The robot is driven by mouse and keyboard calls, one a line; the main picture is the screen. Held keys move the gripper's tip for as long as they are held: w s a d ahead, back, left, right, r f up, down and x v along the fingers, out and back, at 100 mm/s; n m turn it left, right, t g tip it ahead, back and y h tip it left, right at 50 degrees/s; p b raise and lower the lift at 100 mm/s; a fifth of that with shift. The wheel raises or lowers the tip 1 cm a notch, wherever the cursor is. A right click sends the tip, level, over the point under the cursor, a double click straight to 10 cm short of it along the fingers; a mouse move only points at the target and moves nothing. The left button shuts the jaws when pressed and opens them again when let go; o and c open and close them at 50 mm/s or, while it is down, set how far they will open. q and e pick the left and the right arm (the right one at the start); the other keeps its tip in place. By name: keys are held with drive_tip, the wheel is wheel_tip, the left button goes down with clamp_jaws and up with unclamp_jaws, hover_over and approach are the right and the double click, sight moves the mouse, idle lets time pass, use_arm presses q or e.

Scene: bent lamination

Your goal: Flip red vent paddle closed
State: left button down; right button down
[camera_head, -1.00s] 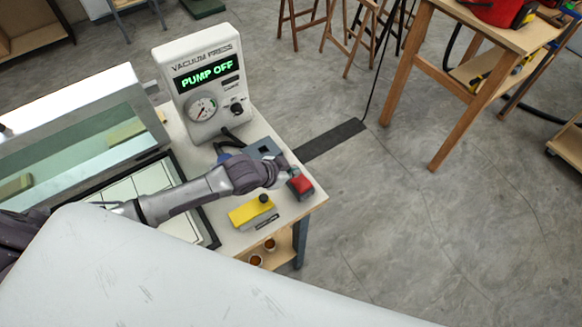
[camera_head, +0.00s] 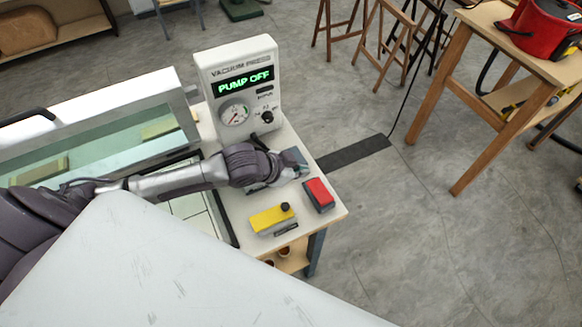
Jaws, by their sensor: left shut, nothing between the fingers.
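The red vent paddle (camera_head: 320,192) sits on a dark grey base near the right front corner of the press table. Its red top shows clearly, but I cannot tell whether it lies fully flat. My left gripper (camera_head: 301,170) is just behind and left of the paddle, low over the table, and looks apart from it. It is shut and empty, though its fingers are small and hard to make out. My right gripper is not in view.
A yellow lever block (camera_head: 270,219) with a black knob stands left of the paddle. The vacuum press panel (camera_head: 240,90) reads "PUMP OFF". The press table's (camera_head: 335,214) right edge is close to the paddle. A wooden workbench (camera_head: 490,110) stands apart at right.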

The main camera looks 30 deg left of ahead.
use_arm(q)
drive_tip(key=shift+w+a+b+v, duration=0.1)
drive_tip(key=shift+a+b+v, duration=0.05)
drive_tip(key=shift+v, duration=0.8)
drive_tip(key=shift+w+a+b+v, duration=0.1)
drive_tip(key=shift+a+b+v, duration=0.05)
drive_tip(key=shift+v, duration=0.75)
